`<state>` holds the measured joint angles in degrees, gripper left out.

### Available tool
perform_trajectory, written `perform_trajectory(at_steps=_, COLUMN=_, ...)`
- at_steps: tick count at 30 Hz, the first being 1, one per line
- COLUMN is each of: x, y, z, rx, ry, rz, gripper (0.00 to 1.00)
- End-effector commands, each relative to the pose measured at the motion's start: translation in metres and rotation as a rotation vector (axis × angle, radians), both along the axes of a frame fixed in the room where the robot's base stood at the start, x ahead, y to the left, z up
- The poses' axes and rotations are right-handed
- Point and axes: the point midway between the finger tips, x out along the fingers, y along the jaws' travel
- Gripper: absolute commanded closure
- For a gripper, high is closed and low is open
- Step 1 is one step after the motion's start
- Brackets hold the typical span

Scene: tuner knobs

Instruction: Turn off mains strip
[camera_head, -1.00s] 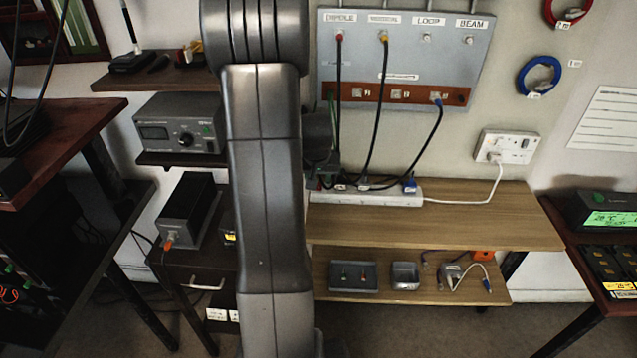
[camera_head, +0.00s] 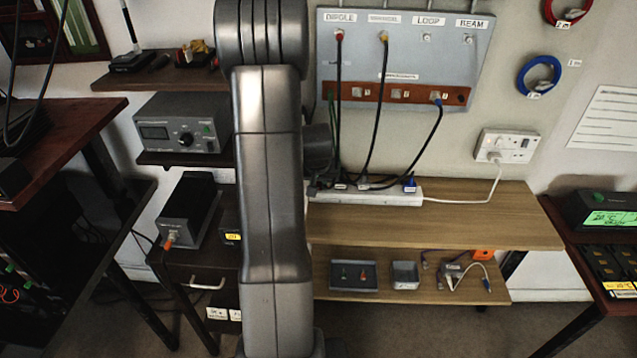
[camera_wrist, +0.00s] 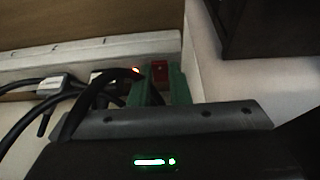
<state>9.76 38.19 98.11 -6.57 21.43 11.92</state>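The white mains strip (camera_head: 380,199) lies along the back of the upper wooden shelf, with several plugs in it. In the wrist view the strip (camera_wrist: 75,58) runs across the upper left. A red rocker switch (camera_wrist: 159,70) sits at its end, with a glowing orange-red light (camera_wrist: 136,70) beside it. My gripper (camera_wrist: 161,88) has two green fingertips apart, with a narrow gap and nothing held. The switch shows between and just beyond the tips; I cannot tell whether they touch it.
Black cables (camera_wrist: 60,92) loop close to the left fingertip. A wall socket (camera_head: 508,146) feeds the strip by a white lead. An antenna panel (camera_head: 400,60) hangs above with cables hanging down. The right part of the wooden shelf (camera_head: 490,215) is clear.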

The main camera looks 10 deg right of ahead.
Motion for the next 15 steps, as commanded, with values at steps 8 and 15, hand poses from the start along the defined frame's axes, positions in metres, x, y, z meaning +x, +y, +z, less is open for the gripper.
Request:
perform_trajectory(at_steps=8, x=0.0032, y=-0.0015, z=0.0072, rx=0.019, ry=0.076, rz=-0.002, gripper=1.0)
perform_trajectory(at_steps=15, x=0.0071, y=-0.0025, z=0.0065, rx=0.058, ry=0.206, rz=-0.002, gripper=1.0)
